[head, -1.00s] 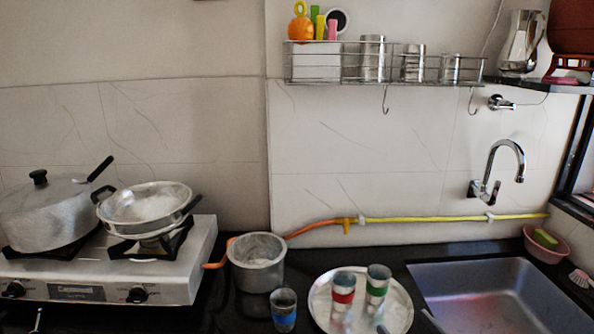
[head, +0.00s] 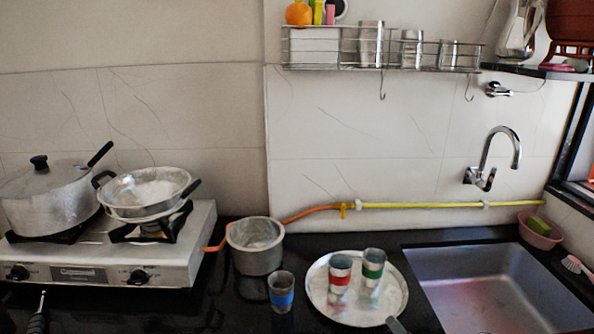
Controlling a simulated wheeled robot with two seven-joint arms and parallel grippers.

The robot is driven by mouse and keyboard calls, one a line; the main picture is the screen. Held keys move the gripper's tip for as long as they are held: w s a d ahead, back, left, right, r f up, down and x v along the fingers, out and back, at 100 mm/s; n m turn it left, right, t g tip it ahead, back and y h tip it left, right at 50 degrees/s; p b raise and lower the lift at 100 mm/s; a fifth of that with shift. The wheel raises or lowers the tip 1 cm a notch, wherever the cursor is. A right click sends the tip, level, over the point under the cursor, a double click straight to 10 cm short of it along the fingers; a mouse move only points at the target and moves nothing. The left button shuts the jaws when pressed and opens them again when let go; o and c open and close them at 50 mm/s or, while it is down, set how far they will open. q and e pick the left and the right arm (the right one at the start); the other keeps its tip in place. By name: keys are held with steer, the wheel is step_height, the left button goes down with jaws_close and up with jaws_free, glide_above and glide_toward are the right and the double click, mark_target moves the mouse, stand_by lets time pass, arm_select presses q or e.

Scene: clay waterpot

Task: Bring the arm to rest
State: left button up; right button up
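No arm is clearly in view. A grey tip (head: 395,325) enters at the bottom edge, over the front rim of the steel tray (head: 320,308). It looks like the end of my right gripper, but the rest is cut off and I cannot tell whether it is open or shut. A cup with a red band (head: 340,281) and a cup with a green band (head: 373,271) stand upright on the tray. A cup with a blue band (head: 281,298) stands on the counter left of the tray.
A metal pot (head: 256,255) stands behind the blue-banded cup. The stove (head: 185,262) at left bears a lidded pot (head: 45,205) and a pan (head: 148,192). The sink (head: 490,285) is at right.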

steer(key=s+a+f+m+g, duration=0.1)
steer(key=s+f+m+g, duration=0.15)
steer(key=s+m, duration=0.4)
steer(key=s+a+f+m+g+h, duration=0.1)
steer(key=s+f+m+g, duration=0.2)
steer(key=m, duration=0.6)
steer(key=s+a+f+m+g, duration=0.1)
steer(key=s+m+g, duration=0.4)
steer(key=m, duration=0.3)
step_height(320, 180, down, 32)
steer(key=s+b, duration=0.3)
steer(key=s+d+f+g, duration=0.1)
steer(key=s+d+f, duration=0.1)
steer(key=s+f, duration=0.7)
steer(key=s+d+f+g+b, duration=0.1)
steer(key=s+d+f, duration=0.1)
steer(key=s+f, duration=0.8)
steer(key=shift+f+h, duration=0.3)
steer(key=shift+f, duration=0.15)
steer(key=shift+w+d, duration=0.1)
